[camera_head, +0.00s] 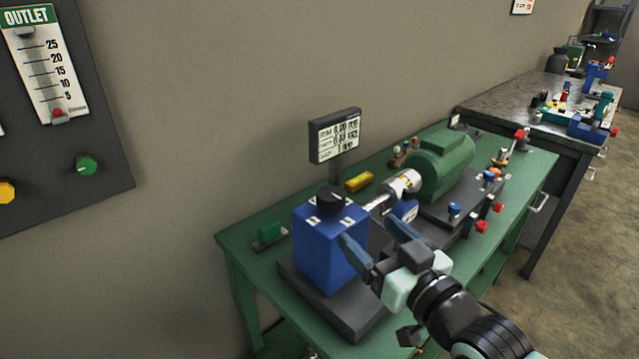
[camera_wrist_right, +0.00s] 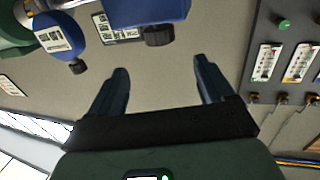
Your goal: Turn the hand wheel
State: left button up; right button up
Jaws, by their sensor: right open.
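A blue box-shaped housing (camera_head: 328,248) stands on a dark base plate on the green bench. A round black knob (camera_head: 330,200) sits on its top; it is the most wheel-like part I see, but I cannot be sure it is the hand wheel. My right gripper (camera_head: 368,231) is open, its blue-grey fingers in front of and beside the housing's right side in the head view, below the knob. In the right wrist view, the open fingers (camera_wrist_right: 162,70) have nothing between them. A blue part with a black knob (camera_wrist_right: 160,36) shows beyond them. My left gripper is not in view.
A green motor (camera_head: 443,163) and shaft stand behind the housing, with a small display (camera_head: 336,136) on a post. Red and blue knobs line the bench's right side. A green block (camera_head: 269,234) lies left of the housing. A wall panel (camera_head: 70,110) hangs at left.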

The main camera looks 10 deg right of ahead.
aim_at(339, 202)
jog(key=x, duration=0.6)
jog(key=shift+w+a, duration=0.15)
jog(key=shift+w, duration=0.2)
jog(key=x, duration=0.5)
jog(key=shift+w+p, duration=0.1)
jog(key=shift+p, duration=0.2)
jog(key=shift+w+a, duration=0.1)
jog(key=shift+w, duration=0.3)
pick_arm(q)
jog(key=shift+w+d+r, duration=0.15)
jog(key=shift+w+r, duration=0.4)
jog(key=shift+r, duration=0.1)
pick_arm(e)
jog(key=c, duration=1)
